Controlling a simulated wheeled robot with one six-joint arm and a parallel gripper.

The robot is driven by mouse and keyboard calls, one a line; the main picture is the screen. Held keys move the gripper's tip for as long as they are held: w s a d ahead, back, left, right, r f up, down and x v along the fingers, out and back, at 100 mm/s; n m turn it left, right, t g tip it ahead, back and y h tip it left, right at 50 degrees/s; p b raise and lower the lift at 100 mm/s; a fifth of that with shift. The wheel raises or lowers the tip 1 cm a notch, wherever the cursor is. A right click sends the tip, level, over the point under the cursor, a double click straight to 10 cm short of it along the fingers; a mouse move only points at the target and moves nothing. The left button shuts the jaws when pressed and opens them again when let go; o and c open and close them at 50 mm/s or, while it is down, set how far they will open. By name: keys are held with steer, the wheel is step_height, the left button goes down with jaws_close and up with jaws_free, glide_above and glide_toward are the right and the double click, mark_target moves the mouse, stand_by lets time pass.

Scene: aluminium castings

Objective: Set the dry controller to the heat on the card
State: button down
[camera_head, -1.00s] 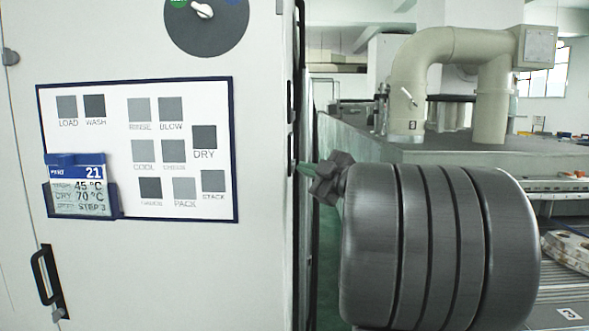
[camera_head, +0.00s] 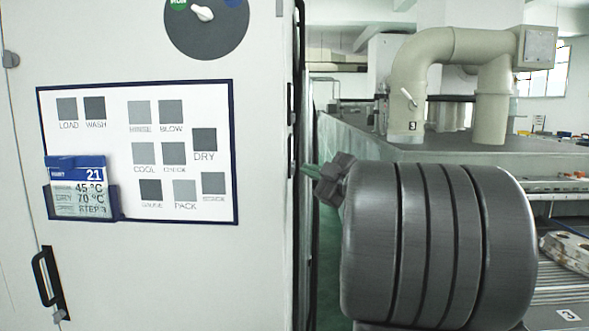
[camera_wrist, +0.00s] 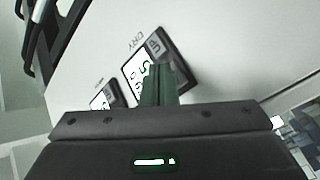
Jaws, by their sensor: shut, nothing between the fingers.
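The card (camera_head: 75,200) sits in a blue holder on the cabinet front at left in the head view. It shows 21, DRY 70 °C, a line with 45 °C, and a step line. The dry controller (camera_wrist: 142,70) is in the wrist view, labelled DRY, with a lit display and an UP button (camera_wrist: 155,46). Its digits are partly hidden by my fingers, so I cannot read the value. My gripper (camera_wrist: 158,72) is shut and empty, its green fingertips in front of the controller near the UP button. I cannot tell whether they touch. In the head view my gripper (camera_head: 308,170) is beside the cabinet's right edge.
A second lit controller (camera_wrist: 104,97) is left of the dry one in the wrist view, close to my fingers. Dark rails (camera_wrist: 48,40) stand farther left. In the head view, a board of grey squares (camera_head: 165,205) and a dial (camera_head: 206,22) are on the cabinet front.

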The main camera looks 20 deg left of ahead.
steer(key=shift+d, duration=0.15)
steer(key=d, duration=0.1)
steer(key=w+d+p, duration=0.1)
steer(key=d, duration=0.2)
steer(key=shift+w+d+p, duration=0.25)
steer(key=shift+d+p, duration=0.05)
steer(key=shift+d, duration=0.1)
stand_by(2.6)
steer(key=d+n+b, duration=0.1)
steer(key=n+b, duration=0.1)
steer(key=n, duration=0.4)
steer(key=d+n+b, duration=0.1)
steer(key=n+b, duration=0.1)
steer(key=n, duration=0.4)
steer(key=w+d+n+y+b, duration=0.1)
steer(key=n+b, duration=0.1)
steer(key=n, duration=0.5)
steer(key=shift+d+f, duration=0.2)
steer(key=shift+d, duration=0.15)
